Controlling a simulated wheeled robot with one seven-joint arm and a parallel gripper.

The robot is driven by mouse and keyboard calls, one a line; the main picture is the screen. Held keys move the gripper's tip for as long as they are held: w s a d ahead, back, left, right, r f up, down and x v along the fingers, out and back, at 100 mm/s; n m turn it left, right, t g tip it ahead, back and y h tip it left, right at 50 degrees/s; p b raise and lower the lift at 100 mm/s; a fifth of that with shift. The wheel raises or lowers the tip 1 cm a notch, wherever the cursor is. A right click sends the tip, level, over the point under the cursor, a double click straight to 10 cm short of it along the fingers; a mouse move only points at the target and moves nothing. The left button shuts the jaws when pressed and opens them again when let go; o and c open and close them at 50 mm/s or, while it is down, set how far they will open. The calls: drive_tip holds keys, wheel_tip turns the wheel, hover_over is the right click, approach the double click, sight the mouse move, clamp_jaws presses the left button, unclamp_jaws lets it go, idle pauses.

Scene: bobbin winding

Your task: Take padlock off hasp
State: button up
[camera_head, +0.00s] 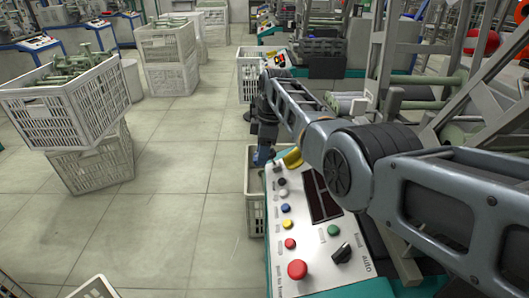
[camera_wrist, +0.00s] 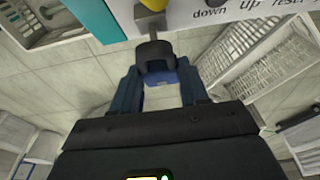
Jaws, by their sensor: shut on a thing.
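In the wrist view the padlock (camera_wrist: 155,50) shows as a dark rounded body with a blue part below it. My gripper (camera_wrist: 159,74) is shut on it, one blue finger on each side. A grey metal piece, seemingly the hasp (camera_wrist: 150,22), stands just above the dark body at the panel's edge, below a yellow knob (camera_wrist: 153,4). I cannot tell whether the shackle still passes through it. In the head view my gripper (camera_head: 263,155) is at the far left corner of the panel, and the padlock cannot be made out there.
The control panel (camera_head: 313,262) carries several coloured buttons and a yellow part (camera_head: 292,158). A white crate (camera_head: 255,190) stands on the floor beside it. Stacked crates (camera_head: 72,110) stand at the left, with open tiled floor between.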

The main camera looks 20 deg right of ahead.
drive_tip(key=shift+w+a+r+p, duration=0.1)
drive_tip(key=shift+a+r+p, duration=0.25)
drive_tip(key=shift+r, duration=0.35)
drive_tip(key=shift+w+a+r+p, duration=0.1)
drive_tip(key=shift+a+r+p, duration=0.2)
drive_tip(key=shift+r, duration=0.35)
